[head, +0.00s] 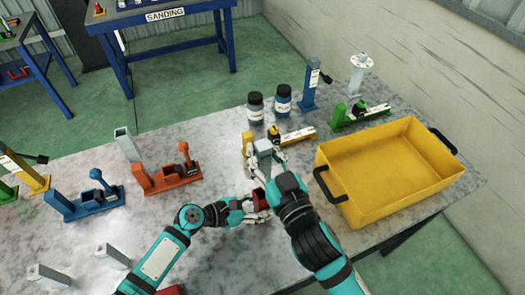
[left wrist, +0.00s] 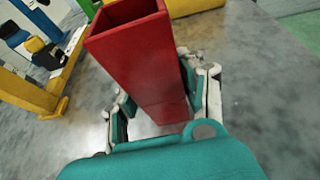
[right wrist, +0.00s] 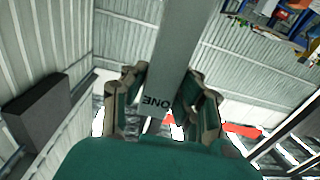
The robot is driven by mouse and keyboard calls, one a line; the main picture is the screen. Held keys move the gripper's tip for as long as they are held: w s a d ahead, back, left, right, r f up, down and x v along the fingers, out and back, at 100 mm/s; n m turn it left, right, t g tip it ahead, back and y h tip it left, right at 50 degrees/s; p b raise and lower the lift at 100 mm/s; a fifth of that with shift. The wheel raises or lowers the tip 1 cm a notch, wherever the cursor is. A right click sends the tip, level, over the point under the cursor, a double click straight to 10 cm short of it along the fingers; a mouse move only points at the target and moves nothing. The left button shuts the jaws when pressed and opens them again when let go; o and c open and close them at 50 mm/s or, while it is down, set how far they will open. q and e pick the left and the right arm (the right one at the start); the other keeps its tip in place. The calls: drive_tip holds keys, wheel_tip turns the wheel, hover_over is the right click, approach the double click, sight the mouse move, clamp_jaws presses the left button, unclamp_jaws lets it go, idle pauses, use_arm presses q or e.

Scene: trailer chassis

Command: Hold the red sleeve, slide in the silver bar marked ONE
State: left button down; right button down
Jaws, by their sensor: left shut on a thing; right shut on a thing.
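The red sleeve (left wrist: 145,65) is a square hollow tube, its open end facing up in the left wrist view. My left gripper (left wrist: 160,110) is shut on its lower part; in the head view the sleeve (head: 262,200) is partly hidden by my gripper (head: 255,208). The silver bar (right wrist: 182,45) bears the word ONE in the right wrist view. My right gripper (right wrist: 160,105) is shut around it near that marking. In the head view the bar's top (head: 264,147) shows beyond my right gripper (head: 270,158), apart from the sleeve. The bar's lower end is hidden.
A yellow crate (head: 345,208) with black handles stands right of my right arm. Two dark bottles (head: 255,108) and a yellow piece (head: 298,134) are behind my grippers. Orange (head: 170,182) and blue (head: 85,207) pieces stand left. Pale bars (head: 50,275) lie at front left.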

drive_tip(key=shift+f, duration=2.75)
drive_tip(key=shift+f, duration=1.25)
drive_tip(key=shift+f, duration=0.35)
drive_tip(key=shift+f, duration=1.2)
drive_tip(key=shift+f, duration=0.35)
drive_tip(key=shift+f, duration=0.9)
drive_tip(key=c, duration=1)
unclamp_jaws()
